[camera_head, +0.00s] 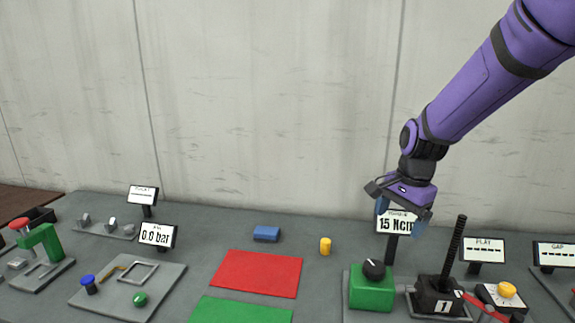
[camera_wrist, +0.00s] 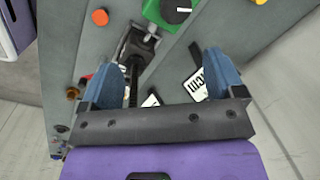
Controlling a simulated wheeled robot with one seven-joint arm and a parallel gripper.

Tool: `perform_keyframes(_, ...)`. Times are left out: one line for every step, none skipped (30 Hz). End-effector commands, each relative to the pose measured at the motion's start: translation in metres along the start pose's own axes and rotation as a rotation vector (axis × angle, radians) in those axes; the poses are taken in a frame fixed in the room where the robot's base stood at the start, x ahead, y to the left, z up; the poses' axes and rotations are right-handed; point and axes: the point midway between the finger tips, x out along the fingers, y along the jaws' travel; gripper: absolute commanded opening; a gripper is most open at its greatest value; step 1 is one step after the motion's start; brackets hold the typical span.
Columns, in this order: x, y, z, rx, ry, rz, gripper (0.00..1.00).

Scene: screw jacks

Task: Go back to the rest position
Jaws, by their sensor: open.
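My gripper (camera_head: 401,207) hangs from my purple arm above the back right of the bench, in front of the torque display (camera_head: 397,222) that reads 15 Ncm. Its blue fingertips are spread apart with nothing between them, as the wrist view (camera_wrist: 160,78) also shows. A screw jack (camera_head: 440,292) marked 1, with a tall black threaded spindle, stands below and to the right of the gripper. The jack also shows in the wrist view (camera_wrist: 140,45) beyond the fingers. A green block with a black knob (camera_head: 371,290) stands left of the jack.
A PLAY display (camera_head: 483,250) stands at right. A 0.0 bar display (camera_head: 157,236) stands at left. A concrete wall is behind.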

Motion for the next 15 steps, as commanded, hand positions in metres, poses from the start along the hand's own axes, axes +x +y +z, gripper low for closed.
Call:
perform_keyframes(-0.014, 0.009, 0.002, -0.040, -0.001, -0.025, 0.88)
perform_keyframes(-0.021, 0.014, 0.003, -0.067, -0.002, -0.036, 0.88)
perform_keyframes(-0.030, 0.021, 0.006, -0.105, -0.001, -0.051, 0.88)
perform_keyframes(-0.037, 0.026, 0.007, -0.133, 0.001, -0.062, 0.88)
perform_keyframes(-0.043, 0.032, 0.009, -0.162, 0.003, -0.071, 0.88)
perform_keyframes(-0.052, 0.040, 0.011, -0.201, 0.009, -0.084, 0.88)
perform_keyframes(-0.058, 0.045, 0.013, -0.230, 0.013, -0.095, 0.88)
perform_keyframes(-0.064, 0.051, 0.015, -0.258, 0.019, -0.105, 0.88)
perform_keyframes(-0.072, 0.059, 0.018, -0.297, 0.028, -0.118, 0.88)
perform_keyframes(-0.078, 0.064, 0.020, -0.326, 0.036, -0.127, 0.88)
perform_keyframes(-0.083, 0.070, 0.023, -0.355, 0.044, -0.134, 0.88)
perform_keyframes(-0.090, 0.079, 0.026, -0.393, 0.056, -0.144, 0.88)
perform_keyframes(-0.095, 0.085, 0.028, -0.421, 0.066, -0.152, 0.88)
perform_keyframes(-0.100, 0.091, 0.031, -0.450, 0.076, -0.158, 0.88)
perform_keyframes(-0.106, 0.099, 0.034, -0.488, 0.092, -0.166, 0.88)
